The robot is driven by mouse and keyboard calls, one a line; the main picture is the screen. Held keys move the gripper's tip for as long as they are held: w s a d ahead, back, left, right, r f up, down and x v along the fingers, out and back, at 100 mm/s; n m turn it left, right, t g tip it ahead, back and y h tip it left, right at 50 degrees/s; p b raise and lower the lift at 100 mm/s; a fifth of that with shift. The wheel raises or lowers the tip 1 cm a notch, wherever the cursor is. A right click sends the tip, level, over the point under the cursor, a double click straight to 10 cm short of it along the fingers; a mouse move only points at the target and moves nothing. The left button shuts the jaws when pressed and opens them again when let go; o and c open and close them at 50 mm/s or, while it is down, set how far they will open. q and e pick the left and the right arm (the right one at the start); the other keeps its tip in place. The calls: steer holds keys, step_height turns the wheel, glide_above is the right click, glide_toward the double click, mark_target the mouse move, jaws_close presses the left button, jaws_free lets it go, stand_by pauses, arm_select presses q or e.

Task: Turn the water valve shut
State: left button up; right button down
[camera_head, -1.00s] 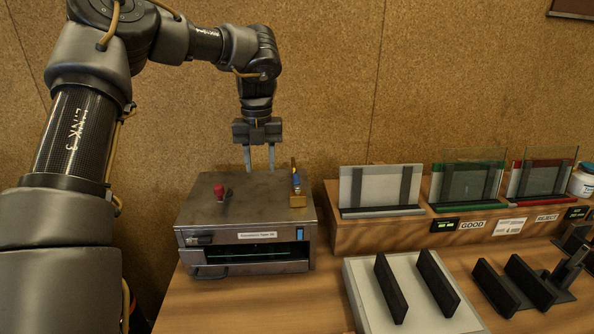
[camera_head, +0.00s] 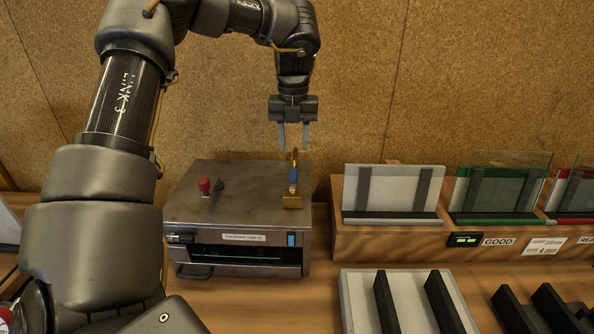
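The water valve (camera_head: 292,201) is a brass body with a small blue lever (camera_head: 293,178), on the right side of the top of a grey metal box (camera_head: 245,215). A thin brass piece rises behind the lever. My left gripper (camera_head: 293,146) points down above the valve, fingers apart and empty. Its fingertips are level in the picture with the top of the brass piece; I cannot tell whether they are around it or behind it. My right gripper is not in view.
A red knob (camera_head: 205,186) stands on the box's left side. A wooden rack (camera_head: 370,244) with glass panels stands to the right. A white tray (camera_head: 358,300) with black bars lies in front of it. A cork wall (camera_head: 380,80) is behind.

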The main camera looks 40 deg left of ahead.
mark_target(293, 177)
arm_select(q)
steer(key=f, duration=0.3)
steer(key=shift+s+a, duration=0.15)
steer(key=shift+s, duration=0.25)
steer(key=f, duration=0.2)
steer(key=f+p, duration=0.1)
steer(key=w+f+p, duration=0.1)
steer(key=f, duration=0.1)
steer(key=shift+f, duration=0.35)
steer(key=shift+s+f, duration=0.15)
steer(key=shift+f, duration=0.45)
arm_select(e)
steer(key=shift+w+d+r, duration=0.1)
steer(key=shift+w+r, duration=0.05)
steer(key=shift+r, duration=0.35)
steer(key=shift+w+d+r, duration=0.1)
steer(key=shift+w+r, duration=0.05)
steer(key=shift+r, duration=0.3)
arm_select(q)
jaws_close()
